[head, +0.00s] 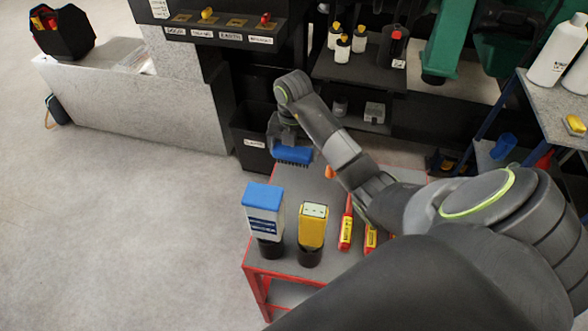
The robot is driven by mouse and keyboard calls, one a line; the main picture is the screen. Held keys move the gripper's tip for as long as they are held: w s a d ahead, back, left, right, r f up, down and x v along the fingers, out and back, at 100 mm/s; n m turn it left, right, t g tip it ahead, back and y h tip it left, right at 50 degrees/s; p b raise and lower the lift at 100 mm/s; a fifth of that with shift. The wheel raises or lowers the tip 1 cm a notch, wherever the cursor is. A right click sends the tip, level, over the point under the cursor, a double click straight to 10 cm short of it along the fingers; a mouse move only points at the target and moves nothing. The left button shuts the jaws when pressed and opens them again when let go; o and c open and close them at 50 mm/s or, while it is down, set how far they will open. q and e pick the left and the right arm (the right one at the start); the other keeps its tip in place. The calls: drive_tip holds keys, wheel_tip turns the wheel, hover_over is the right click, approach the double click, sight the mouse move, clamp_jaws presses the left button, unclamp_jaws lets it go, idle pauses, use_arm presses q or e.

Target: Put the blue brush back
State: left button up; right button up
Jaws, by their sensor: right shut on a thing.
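The blue brush (292,155) is in the head view, just left of centre, with its bristles pointing down. My right gripper (286,138) is shut on its upper part from above. The brush appears over the far left corner of the red-framed table (259,187), beside a black bin (250,145) with a white label. I cannot tell whether the brush touches the table. The gripper's fingers are partly hidden by its own wrist. My left gripper is not in view.
A blue-capped container (264,218) and a yellow device (312,228) stand on the table, near several red-and-yellow items (346,230). A labelled shelf (225,28) and a shelf with bottles (342,46) are behind. Floor at left is clear.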

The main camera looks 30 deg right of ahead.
sight(294, 160)
wheel_tip(294, 160, down, 3)
drive_tip(key=shift+r+b, duration=0.1)
drive_tip(key=shift+b, duration=0.85)
drive_tip(key=shift+f+b, duration=0.5)
drive_tip(key=shift+f, duration=0.1)
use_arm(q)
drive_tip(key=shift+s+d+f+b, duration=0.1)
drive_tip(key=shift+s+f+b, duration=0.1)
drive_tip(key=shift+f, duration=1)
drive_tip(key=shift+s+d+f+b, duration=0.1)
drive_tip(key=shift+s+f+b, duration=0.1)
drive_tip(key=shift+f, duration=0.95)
use_arm(e)
drive_tip(key=shift+f, duration=1.45)
drive_tip(key=shift+f, duration=0.15)
drive_tip(key=o, duration=0.6)
drive_tip(key=shift+c, duration=0.2)
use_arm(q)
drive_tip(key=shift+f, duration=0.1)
